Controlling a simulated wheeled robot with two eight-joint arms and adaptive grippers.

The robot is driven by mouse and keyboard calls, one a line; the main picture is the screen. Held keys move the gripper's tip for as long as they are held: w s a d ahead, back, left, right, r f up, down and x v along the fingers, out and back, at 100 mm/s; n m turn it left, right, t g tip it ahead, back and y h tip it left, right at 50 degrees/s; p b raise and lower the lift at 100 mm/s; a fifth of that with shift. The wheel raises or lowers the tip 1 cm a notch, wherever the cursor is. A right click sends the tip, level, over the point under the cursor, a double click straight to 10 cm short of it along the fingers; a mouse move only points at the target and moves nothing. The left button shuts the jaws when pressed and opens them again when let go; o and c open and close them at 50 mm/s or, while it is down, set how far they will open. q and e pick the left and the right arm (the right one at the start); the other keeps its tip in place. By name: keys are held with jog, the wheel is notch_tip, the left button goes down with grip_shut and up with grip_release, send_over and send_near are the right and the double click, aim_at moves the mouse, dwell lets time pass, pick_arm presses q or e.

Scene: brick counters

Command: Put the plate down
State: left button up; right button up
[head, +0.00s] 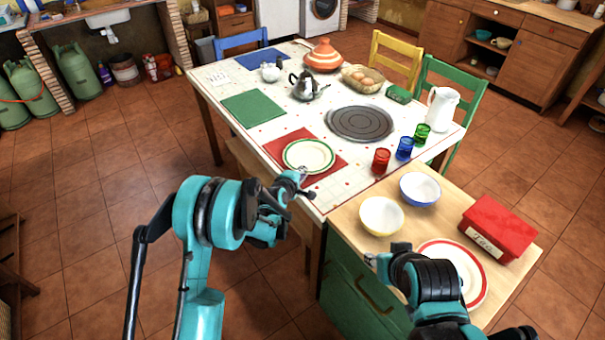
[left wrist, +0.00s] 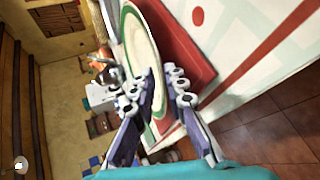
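A white plate with a green rim (head: 308,155) lies on the red placemat (head: 284,147) at the table's near edge. My left gripper (head: 302,174) is at the plate's near rim. In the left wrist view, its fingertips (left wrist: 166,85) are a little apart, with a narrow gap between them at the rim of the plate (left wrist: 138,45). One finger overlaps the plate; contact is hard to judge. My right gripper (head: 372,261) is over the wooden counter below the yellow bowl; its fingers are too small to read.
Red (head: 381,160), blue (head: 404,148) and green (head: 422,133) glasses stand right of the plate. The wooden counter holds a yellow bowl (head: 381,216), a blue bowl (head: 420,189), a red-rimmed plate (head: 478,285) and a red tin (head: 500,227). A round dark trivet (head: 360,123) lies behind. The green placemat (head: 253,107) is empty.

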pick_arm(q)
jog(key=shift+r, duration=0.15)
jog(key=shift+s+a+r, duration=0.1)
jog(key=shift+s+r, duration=0.1)
jog(key=shift+s, duration=0.1)
jog(key=s+a+r+m+g+y+p, duration=0.15)
jog(key=s+a+r+m, duration=0.3)
jog(key=s+r, duration=0.45)
jog(key=s+a+r+m+g+y+p, duration=0.1)
jog(key=s+a+r+m+p, duration=0.15)
jog(key=s+a+r, duration=0.65)
jog(key=s+a+m+g+y, duration=0.2)
jog(key=s+m, duration=0.6)
jog(key=s, duration=1.3)
jog(key=shift+s+a+f+b, duration=0.3)
jog(key=shift+s+a, duration=0.1)
jog(key=shift+a, duration=0.45)
